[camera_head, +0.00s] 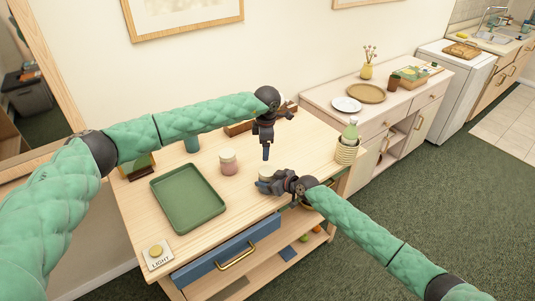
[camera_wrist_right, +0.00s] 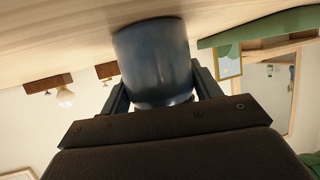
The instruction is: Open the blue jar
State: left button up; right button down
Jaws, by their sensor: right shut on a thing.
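The blue jar (camera_wrist_right: 155,60) fills the space between the fingers of my right gripper (camera_wrist_right: 158,90) in the right wrist view, with the wooden table behind its base. In the head view my right gripper (camera_head: 265,183) lies low over the table and hides most of the jar; a pale lid (camera_head: 266,172) shows just above the fingers. My right gripper is shut on the jar. My left gripper (camera_head: 266,154) points down above the table, just behind the jar and apart from it; its finger gap is too small to make out.
A green tray (camera_head: 188,198) lies further left on the wooden table (camera_head: 140,210). A blue drawer (camera_head: 225,252) is below.

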aim_at(268, 170)
pick_arm(q)
jog(key=s+m, duration=0.1)
jog(key=m, duration=0.1)
jog(key=s+f+m, duration=0.1)
jog(key=m, duration=0.1)
jog(key=shift+d+f+g, duration=0.15)
jog(key=shift+f+g, duration=0.05)
jog(key=shift+g, duration=0.1)
jog(key=shift+s+d+f+m, duration=0.1)
jog(key=shift+s+d+m, duration=0.15)
jog(key=shift+m, duration=0.75)
jog(key=shift+d+m+h, duration=0.15)
jog(key=shift+m+h, duration=0.15)
jog(key=shift+m, duration=0.4)
jog(key=shift+f, duration=4)
jog(key=c, duration=1)
jog(key=n, duration=0.6)
